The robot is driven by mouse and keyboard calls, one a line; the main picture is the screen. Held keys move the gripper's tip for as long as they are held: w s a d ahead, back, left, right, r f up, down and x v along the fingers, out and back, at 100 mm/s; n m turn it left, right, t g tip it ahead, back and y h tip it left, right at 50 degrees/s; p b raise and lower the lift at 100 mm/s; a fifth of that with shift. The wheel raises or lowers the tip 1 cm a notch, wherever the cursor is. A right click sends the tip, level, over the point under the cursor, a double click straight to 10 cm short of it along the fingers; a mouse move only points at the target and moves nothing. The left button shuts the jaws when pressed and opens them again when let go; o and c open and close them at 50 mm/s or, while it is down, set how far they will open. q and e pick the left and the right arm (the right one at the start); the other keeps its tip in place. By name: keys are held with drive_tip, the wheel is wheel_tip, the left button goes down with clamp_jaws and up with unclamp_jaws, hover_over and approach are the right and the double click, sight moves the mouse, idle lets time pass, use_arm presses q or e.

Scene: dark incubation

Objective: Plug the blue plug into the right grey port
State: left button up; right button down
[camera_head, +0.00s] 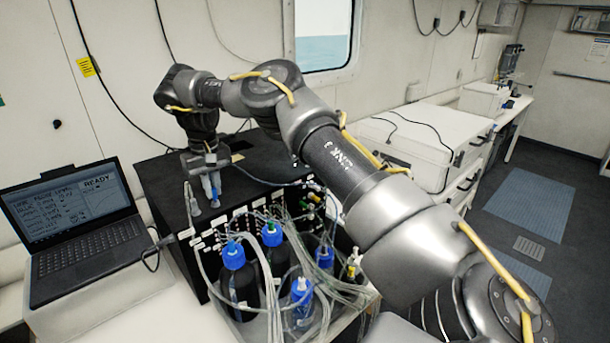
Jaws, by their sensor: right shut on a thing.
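My right gripper (208,173) points down over the left front part of the black box (168,185). It is shut on the blue plug (211,188), which hangs upright between and below its fingers. The plug's tip is near the box's upper front edge; whether it touches anything is too small to tell. Small fittings and tubes line the front panel (215,238) below. I cannot tell which of them is the right grey port. My left gripper is not in view.
Blue-capped bottles (238,280) and many clear tubes (275,300) crowd the space before the box. An open laptop (70,225) stands at the left. A white chest (425,140) stands behind my right arm.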

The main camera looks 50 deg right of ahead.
idle(0.4)
drive_tip(key=shift+p, duration=0.5)
drive_tip(key=shift+p, duration=0.65)
idle(0.8)
drive_tip(key=shift+f+b, duration=0.35)
drive_tip(key=shift+f, duration=0.3)
idle(0.4)
drive_tip(key=c, duration=1.4)
unclamp_jaws()
wheel_tip(320, 180, up, 11)
drive_tip(key=shift+f+p, duration=0.1)
drive_tip(key=shift+p, duration=0.2)
